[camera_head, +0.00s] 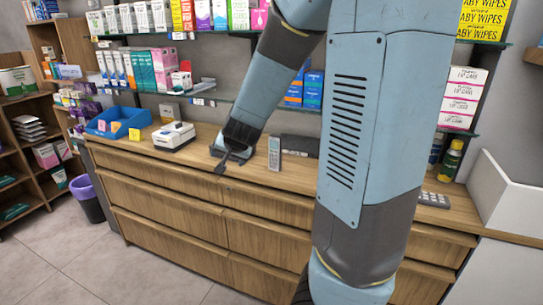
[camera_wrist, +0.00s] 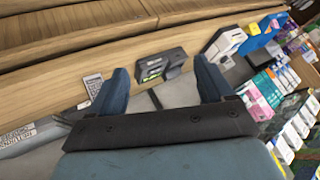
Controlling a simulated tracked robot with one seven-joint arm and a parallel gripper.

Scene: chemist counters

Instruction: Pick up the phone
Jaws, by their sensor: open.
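A grey phone handset (camera_head: 274,153) stands upright on the wooden counter, just right of my gripper (camera_head: 229,160) in the head view. In the wrist view the phone (camera_wrist: 93,85) shows its keypad, left of the left finger and outside the jaws. My gripper (camera_wrist: 161,78) is open, with nothing held between its two blue fingers. A dark device with a small greenish display (camera_wrist: 162,65) shows beyond the gap between the fingers. In the head view my arm partly hides the counter behind the gripper.
A white machine (camera_head: 174,136) and a blue tray (camera_head: 118,122) with price cards stand left on the counter. Shelves of boxed goods (camera_head: 150,60) rise behind. A dark keypad device (camera_head: 434,199) lies at the right. The counter's front edge is clear.

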